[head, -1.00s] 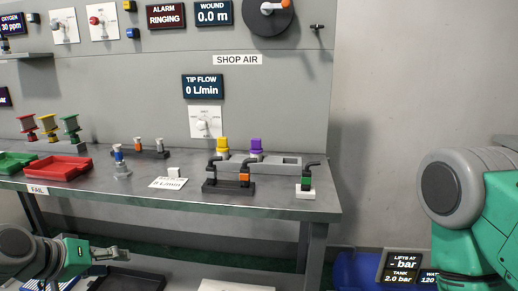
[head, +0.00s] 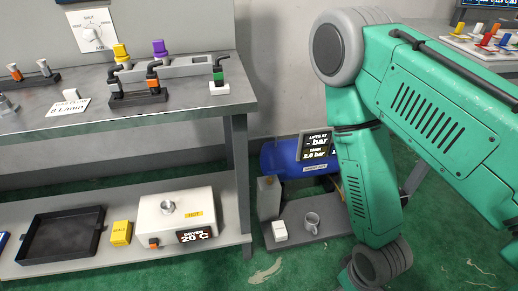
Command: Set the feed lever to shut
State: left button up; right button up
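No lever marked as feed can be made out in the head view. A white dial plate (head: 92,32) on the grey back panel at the top left has a white knob and small lettering that seems to read SHUT at the top. The knob's exact setting is too small to tell. My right arm, green and grey, fills the right side and reaches down to the bottom edge; its gripper is out of view. My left gripper is also out of view.
The bench (head: 190,112) carries a black stand (head: 138,98), yellow (head: 121,53) and purple knobs (head: 160,48). Below are a black tray (head: 60,238) and white box (head: 175,212) reading 20 C. A blue tank (head: 288,158) has a display (head: 317,147) in front.

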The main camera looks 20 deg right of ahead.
aim_at(270, 174)
jog(key=i+l, duration=0.15)
jog(key=l, duration=0.3)
jog(key=i+l+z, duration=0.15)
jog(key=l, duration=0.25)
jog(key=i+l, duration=0.1)
jog(key=l, duration=0.35)
jog(key=i+l+z, duration=0.1)
jog(key=l, duration=0.3)
jog(key=i+l, duration=0.25)
jog(key=l, duration=0.15)
jog(key=i+l+z, duration=0.15)
jog(key=l, duration=0.25)
